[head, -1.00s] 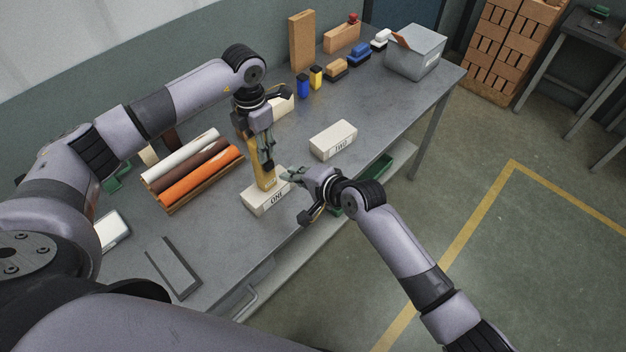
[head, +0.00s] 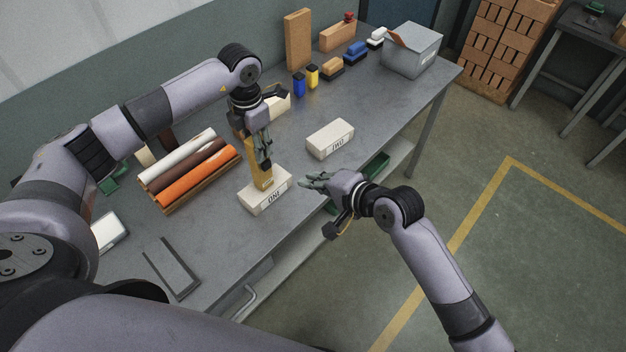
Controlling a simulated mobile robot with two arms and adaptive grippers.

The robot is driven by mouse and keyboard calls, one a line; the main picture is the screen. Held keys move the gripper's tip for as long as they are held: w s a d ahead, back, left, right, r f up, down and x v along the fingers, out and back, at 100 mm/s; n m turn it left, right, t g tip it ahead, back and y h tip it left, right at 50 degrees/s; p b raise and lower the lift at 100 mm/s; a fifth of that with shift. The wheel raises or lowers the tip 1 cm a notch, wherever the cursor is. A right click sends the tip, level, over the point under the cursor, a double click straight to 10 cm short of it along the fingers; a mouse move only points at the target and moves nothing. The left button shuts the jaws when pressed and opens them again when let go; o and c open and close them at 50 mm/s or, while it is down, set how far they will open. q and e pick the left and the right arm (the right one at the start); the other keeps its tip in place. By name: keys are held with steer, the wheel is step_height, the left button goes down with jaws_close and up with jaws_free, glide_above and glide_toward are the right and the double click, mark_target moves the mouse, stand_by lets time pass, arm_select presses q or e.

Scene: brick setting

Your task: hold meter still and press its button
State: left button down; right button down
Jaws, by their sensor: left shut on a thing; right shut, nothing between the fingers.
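The yellow meter (head: 261,181) stands upright on a pale block labelled ONE (head: 262,204) near the table's front edge. My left gripper (head: 265,162) comes down from above and is shut on the meter, covering part of it. My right gripper (head: 312,181) is shut and empty. It is to the right of the meter and apart from it, by the table's front edge. The meter's button cannot be made out.
A second pale block with a label (head: 330,139) lies to the right on the grey table (head: 375,108). Orange, brown and white rolls (head: 198,180) lie in a tray to the left. A grey bin (head: 412,52) stands at the far right end. A green tray (head: 376,166) is below the tabletop.

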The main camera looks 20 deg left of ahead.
arm_select(q)
steer(key=shift+f, duration=0.1)
steer(key=c, duration=1.1)
jaws_free()
steer(key=shift+w, duration=0.1)
